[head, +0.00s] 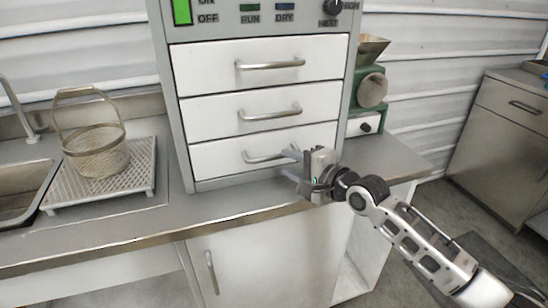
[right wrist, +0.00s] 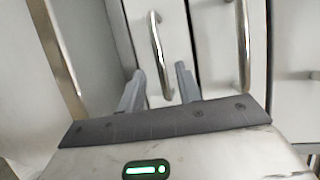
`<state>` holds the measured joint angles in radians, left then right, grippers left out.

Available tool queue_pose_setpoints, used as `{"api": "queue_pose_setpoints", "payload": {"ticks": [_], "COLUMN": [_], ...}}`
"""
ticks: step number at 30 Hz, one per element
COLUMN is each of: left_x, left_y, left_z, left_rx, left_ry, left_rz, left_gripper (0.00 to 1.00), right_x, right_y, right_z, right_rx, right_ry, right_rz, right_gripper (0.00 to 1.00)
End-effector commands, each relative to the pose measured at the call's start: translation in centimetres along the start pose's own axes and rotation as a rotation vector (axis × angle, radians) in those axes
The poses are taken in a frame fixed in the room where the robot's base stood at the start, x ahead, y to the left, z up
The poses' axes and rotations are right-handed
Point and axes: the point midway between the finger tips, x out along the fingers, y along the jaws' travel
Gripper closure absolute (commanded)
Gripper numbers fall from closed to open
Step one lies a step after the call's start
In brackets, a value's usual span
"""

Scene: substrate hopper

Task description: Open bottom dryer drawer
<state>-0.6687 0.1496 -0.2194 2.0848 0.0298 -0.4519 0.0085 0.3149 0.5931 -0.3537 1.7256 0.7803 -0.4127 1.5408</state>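The dryer (head: 178,110) is a grey cabinet on the counter with three white drawers, all looking shut. The bottom drawer (head: 215,158) has a curved metal handle (head: 262,157). My right gripper (head: 287,163) is open at the right end of this handle. In the right wrist view, the bottom handle (right wrist: 154,42) runs down between the two open fingers (right wrist: 160,72), which are apart from each other. I cannot tell whether either finger touches it. The gripper partly covers the bottom drawer's right side in the head view. My left gripper is not in view.
The middle drawer's handle (head: 269,112) is just above; it also shows in the right wrist view (right wrist: 241,45). A wire basket (head: 97,158) stands on a rack (head: 142,172) at left, beside a sink. A green machine (head: 372,90) stands right of the dryer. The counter's front strip (head: 215,202) is clear.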

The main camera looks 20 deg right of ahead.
Motion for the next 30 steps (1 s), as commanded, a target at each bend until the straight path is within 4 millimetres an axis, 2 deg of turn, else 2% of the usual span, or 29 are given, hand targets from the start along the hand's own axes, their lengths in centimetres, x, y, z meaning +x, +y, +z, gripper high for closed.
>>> {"api": "queue_pose_setpoints", "payload": {"ticks": [3, 9, 15, 22, 23, 26, 30], "left_x": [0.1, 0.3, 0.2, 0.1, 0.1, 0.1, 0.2], "left_y": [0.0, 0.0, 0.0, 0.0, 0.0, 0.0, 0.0], "left_z": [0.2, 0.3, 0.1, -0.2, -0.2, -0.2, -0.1], "left_rx": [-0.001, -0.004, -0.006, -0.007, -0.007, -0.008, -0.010], "left_ry": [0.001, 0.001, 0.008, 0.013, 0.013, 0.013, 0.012], "left_rz": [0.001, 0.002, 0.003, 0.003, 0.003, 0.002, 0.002], "left_gripper": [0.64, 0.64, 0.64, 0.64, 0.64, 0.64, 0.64], "right_x": [2.5, 5.3, 6.3, 6.3, 6.3, 6.3, 6.3], "right_y": [-0.1, 0.0, 0.0, 0.0, 0.0, 0.0, 0.0], "right_z": [0.0, 0.0, 0.0, 0.0, 0.0, 0.0, 0.0], "right_rx": [-0.001, -0.001, -0.001, -0.002, -0.002, -0.002, -0.002], "right_ry": [0.000, 0.000, 0.000, 0.000, 0.000, 0.000, 0.000], "right_rz": [-0.003, -0.002, 0.000, 0.000, 0.000, 0.000, 0.000], "right_gripper": [0.66, 0.66, 0.66, 0.66, 0.71, 0.99, 1.00]}}
